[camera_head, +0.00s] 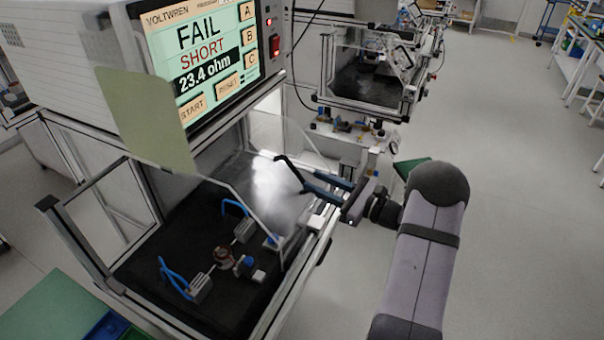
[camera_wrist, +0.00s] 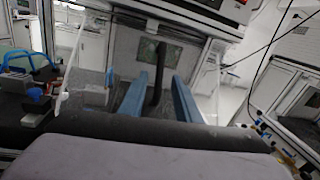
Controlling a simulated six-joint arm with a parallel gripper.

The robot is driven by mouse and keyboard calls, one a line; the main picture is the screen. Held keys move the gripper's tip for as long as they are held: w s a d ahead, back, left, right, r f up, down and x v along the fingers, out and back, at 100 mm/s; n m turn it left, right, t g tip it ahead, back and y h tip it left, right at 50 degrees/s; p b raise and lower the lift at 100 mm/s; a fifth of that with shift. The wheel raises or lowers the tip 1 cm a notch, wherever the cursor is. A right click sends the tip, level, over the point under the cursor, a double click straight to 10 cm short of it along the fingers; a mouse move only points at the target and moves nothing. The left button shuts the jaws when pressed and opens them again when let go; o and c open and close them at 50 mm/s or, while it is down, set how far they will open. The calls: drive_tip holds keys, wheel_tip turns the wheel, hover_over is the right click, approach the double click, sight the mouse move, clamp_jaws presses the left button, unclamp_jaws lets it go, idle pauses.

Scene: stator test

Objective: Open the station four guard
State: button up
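The station's clear guard panel (camera_head: 262,205) stands at the right side of the test bay, below the tester. Its black handle (camera_head: 290,168) sticks out toward my gripper. My gripper (camera_head: 318,188) is at the handle, with its two blue fingers apart. In the wrist view the dark handle (camera_wrist: 159,72) stands upright between the open fingers (camera_wrist: 158,98), with visible gaps on both sides. Whether a finger touches it I cannot tell. The clear panel also shows in the wrist view (camera_wrist: 85,90). No station number is readable.
The tester screen (camera_head: 205,50) reads FAIL, SHORT, 23.4 ohm. An olive panel (camera_head: 143,120) hangs at the bay's upper left. Another station (camera_head: 368,80) stands behind.

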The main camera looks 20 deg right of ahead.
sight(302, 178)
drive_tip(key=shift+p+x, duration=1.15)
drive_tip(key=shift+x, duration=1.65)
drive_tip(key=shift+c, duration=0.6)
clamp_jaws()
